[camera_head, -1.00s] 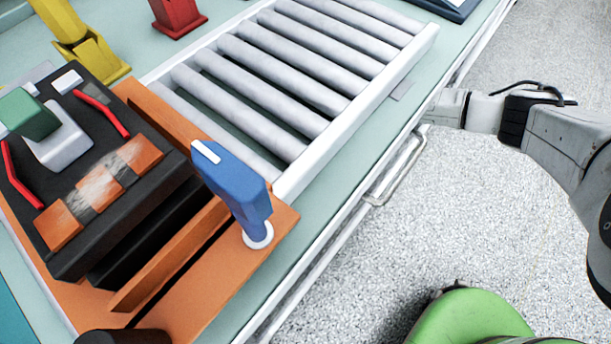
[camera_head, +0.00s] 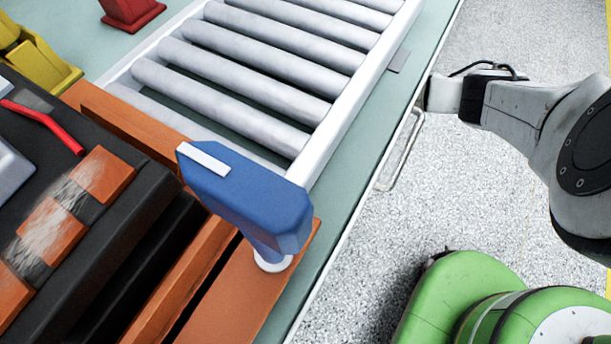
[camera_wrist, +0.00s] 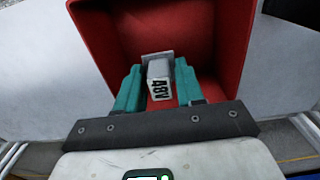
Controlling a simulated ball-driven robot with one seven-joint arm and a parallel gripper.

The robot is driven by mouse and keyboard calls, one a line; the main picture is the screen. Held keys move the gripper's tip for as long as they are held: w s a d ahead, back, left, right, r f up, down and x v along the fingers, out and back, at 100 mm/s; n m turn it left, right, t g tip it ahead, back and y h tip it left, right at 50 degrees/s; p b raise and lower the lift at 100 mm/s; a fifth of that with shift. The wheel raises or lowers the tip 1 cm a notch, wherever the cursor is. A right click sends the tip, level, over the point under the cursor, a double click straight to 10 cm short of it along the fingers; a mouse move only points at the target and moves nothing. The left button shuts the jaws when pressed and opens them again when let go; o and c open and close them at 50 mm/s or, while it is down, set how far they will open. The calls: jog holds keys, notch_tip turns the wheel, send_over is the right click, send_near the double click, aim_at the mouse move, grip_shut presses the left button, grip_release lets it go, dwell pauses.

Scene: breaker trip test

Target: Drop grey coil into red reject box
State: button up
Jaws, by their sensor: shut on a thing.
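In the wrist view my gripper (camera_wrist: 158,84) has its two teal fingers shut on the grey coil (camera_wrist: 159,70). The coil is a small grey block with a white label reading "48V". The red reject box (camera_wrist: 228,45) lies behind and around the coil in the wrist view, with its open inside facing me. The coil shows against the inside of the box; I cannot tell how deep it is or whether it touches. In the head view my gripper and the coil are out of sight.
A roller conveyor (camera_head: 345,125) runs across the bench. In front stand a blue device (camera_head: 245,195) on an orange base (camera_head: 245,295) and a black breaker unit (camera_head: 120,215) with copper-coloured blocks. A red stand (camera_head: 130,10) and a yellow holder (camera_head: 40,65) are at the back left. Speckled floor lies right.

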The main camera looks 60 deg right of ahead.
notch_tip(320, 180, down, 2)
jog(key=shift+f+b, duration=0.1)
jog(key=shift+b, duration=0.4)
jog(key=o, duration=1.1)
jog(key=shift+o, duration=0.2)
notch_tip(320, 180, up, 8)
jog(key=p, duration=0.3)
jog(key=shift+f, duration=0.15)
jog(key=shift+s, duration=0.1)
